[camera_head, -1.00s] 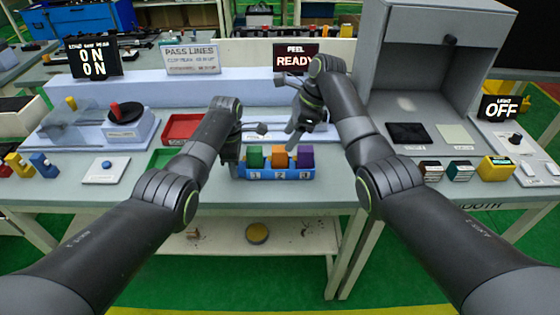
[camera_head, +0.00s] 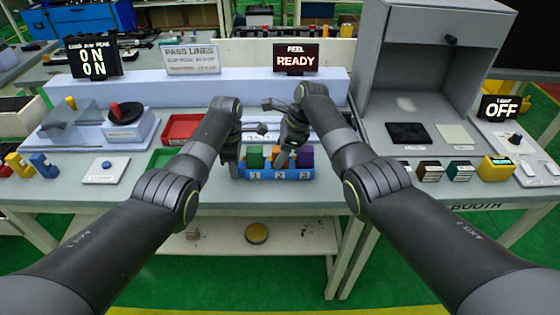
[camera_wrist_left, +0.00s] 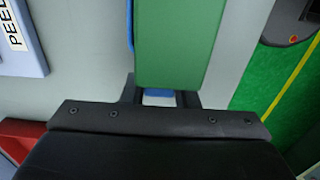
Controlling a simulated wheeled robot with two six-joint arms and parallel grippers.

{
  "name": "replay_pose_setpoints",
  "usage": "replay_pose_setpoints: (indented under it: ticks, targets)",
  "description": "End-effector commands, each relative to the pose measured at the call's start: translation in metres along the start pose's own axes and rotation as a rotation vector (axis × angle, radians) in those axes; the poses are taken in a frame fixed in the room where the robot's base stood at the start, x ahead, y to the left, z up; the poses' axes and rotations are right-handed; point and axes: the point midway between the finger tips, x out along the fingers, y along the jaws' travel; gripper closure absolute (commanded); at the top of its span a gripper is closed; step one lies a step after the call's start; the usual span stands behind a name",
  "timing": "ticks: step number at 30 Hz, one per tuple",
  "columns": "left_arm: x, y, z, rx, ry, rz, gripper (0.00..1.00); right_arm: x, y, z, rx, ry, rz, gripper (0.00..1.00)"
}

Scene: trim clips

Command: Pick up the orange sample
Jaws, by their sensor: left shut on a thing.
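The orange sample (camera_head: 271,158) stands in the middle place, marked 2, of the blue rack (camera_head: 275,174), partly hidden by my right gripper. The green sample (camera_head: 254,158) is in place 1, and the purple sample (camera_head: 305,158) is in place 3. My left gripper (camera_head: 235,158) is at the rack's left end, shut on the green sample, which also shows between its fingers in the left wrist view (camera_wrist_left: 172,45). My right gripper (camera_head: 285,156) points down at the orange sample. Its finger opening cannot be made out, nor whether it touches the sample.
A red tray (camera_head: 181,128) and a green tray (camera_head: 163,158) lie left of the rack. A grey booth (camera_head: 415,75) stands at the right, with small dark blocks and a yellow block (camera_head: 496,168) before it.

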Motion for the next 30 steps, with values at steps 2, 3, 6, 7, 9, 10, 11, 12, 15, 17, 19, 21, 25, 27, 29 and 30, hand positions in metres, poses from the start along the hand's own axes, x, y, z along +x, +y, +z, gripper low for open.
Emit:
replay_pose_setpoints:
  ticks: [2, 3, 6, 7, 9, 10, 11, 12, 15, 17, 19, 21, 25, 27, 29, 30]
  targets:
    - [0.000, 0.000, 0.000, 0.000, 0.000, 0.000, 0.96, 0.000, 0.000, 0.000, 0.000, 0.000, 0.000, 0.60]
    - [0.000, 0.000, 0.000, 0.000, 0.000, 0.000, 0.96, 0.000, 0.000, 0.000, 0.000, 0.000, 0.000, 0.66]
    - [0.000, 0.000, 0.000, 0.000, 0.000, 0.000, 0.96, 0.000, 0.000, 0.000, 0.000, 0.000, 0.000, 0.79]
    - [0.000, 0.000, 0.000, 0.000, 0.000, 0.000, 0.96, 0.000, 0.000, 0.000, 0.000, 0.000, 0.000, 0.83]
    - [0.000, 0.000, 0.000, 0.000, 0.000, 0.000, 0.96, 0.000, 0.000, 0.000, 0.000, 0.000, 0.000, 0.92]
    - [0.000, 0.000, 0.000, 0.000, 0.000, 0.000, 0.96, 0.000, 0.000, 0.000, 0.000, 0.000, 0.000, 0.95]
    - [0.000, 0.000, 0.000, 0.000, 0.000, 0.000, 0.96, 0.000, 0.000, 0.000, 0.000, 0.000, 0.000, 0.95]
    - [0.000, 0.000, 0.000, 0.000, 0.000, 0.000, 0.96, 0.000, 0.000, 0.000, 0.000, 0.000, 0.000, 0.95]
    - [0.000, 0.000, 0.000, 0.000, 0.000, 0.000, 0.96, 0.000, 0.000, 0.000, 0.000, 0.000, 0.000, 0.95]
    - [0.000, 0.000, 0.000, 0.000, 0.000, 0.000, 0.96, -0.002, 0.000, 0.000, 0.000, 0.000, 0.000, 0.96]
    - [0.000, 0.000, 0.000, 0.000, 0.000, 0.000, 0.96, -0.006, -0.001, 0.002, -0.001, -0.001, -0.001, 0.96]
    - [0.000, 0.000, 0.000, 0.000, 0.000, 0.000, 0.96, -0.014, -0.001, 0.006, -0.002, -0.001, -0.003, 0.96]
    - [0.000, 0.000, 0.000, 0.000, 0.000, 0.000, 0.96, -0.037, -0.001, 0.015, -0.003, -0.001, -0.005, 0.96]
    - [0.000, 0.000, 0.000, 0.000, 0.000, 0.000, 0.96, -0.051, -0.001, 0.021, -0.003, -0.001, -0.004, 0.96]
    - [0.000, 0.000, 0.000, 0.000, 0.000, 0.000, 0.96, -0.062, -0.001, 0.026, -0.003, -0.001, -0.003, 0.96]
    - [0.000, 0.000, 0.000, 0.000, 0.000, 0.000, 0.96, -0.069, -0.001, 0.028, -0.002, -0.001, -0.003, 0.96]
